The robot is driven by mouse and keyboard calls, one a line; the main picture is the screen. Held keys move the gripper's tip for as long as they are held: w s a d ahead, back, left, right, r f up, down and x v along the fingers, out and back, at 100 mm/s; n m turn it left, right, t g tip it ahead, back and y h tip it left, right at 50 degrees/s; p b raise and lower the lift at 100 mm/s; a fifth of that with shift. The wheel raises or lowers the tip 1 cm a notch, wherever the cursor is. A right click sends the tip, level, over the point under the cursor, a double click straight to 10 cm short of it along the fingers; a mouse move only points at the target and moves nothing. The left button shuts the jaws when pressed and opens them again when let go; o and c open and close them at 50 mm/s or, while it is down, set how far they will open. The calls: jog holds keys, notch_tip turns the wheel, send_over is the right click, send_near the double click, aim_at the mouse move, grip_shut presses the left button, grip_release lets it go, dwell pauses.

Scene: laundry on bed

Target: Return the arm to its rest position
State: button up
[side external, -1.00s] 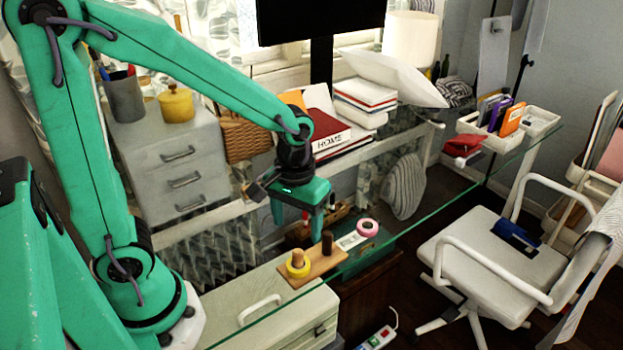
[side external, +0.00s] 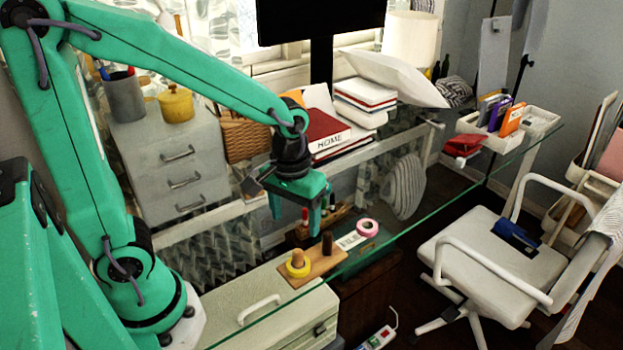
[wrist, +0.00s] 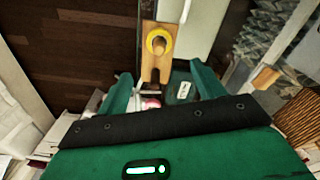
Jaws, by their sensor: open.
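My gripper (side external: 295,213) is open and empty, fingers pointing down, above the glass desk. It is apart from the wooden peg board (side external: 322,259), which lies below and in front of it in the side view. A yellow ring (side external: 298,263) is around the board's left peg, and the dark right peg (side external: 327,243) is bare. A pink ring (side external: 367,227) lies to the right of the board. In the wrist view, my gripper's fingers (wrist: 160,92) are spread, with the board (wrist: 157,70) and the yellow ring (wrist: 160,40) beyond them.
A grey drawer unit (side external: 170,160) stands behind and left of my gripper. A red book (side external: 325,132) lies behind it in a stack, near the monitor (side external: 320,22). A white tray (side external: 541,122) is at the far right of the glass desk (side external: 440,205). The desk's middle right is clear.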

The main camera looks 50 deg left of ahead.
jog(key=s+a+r+m+t, duration=0.4)
jog(key=s+r+t, duration=0.1)
jog(key=r, duration=0.5)
jog(key=shift+s+r, duration=0.4)
jog(key=shift+s, duration=0.45)
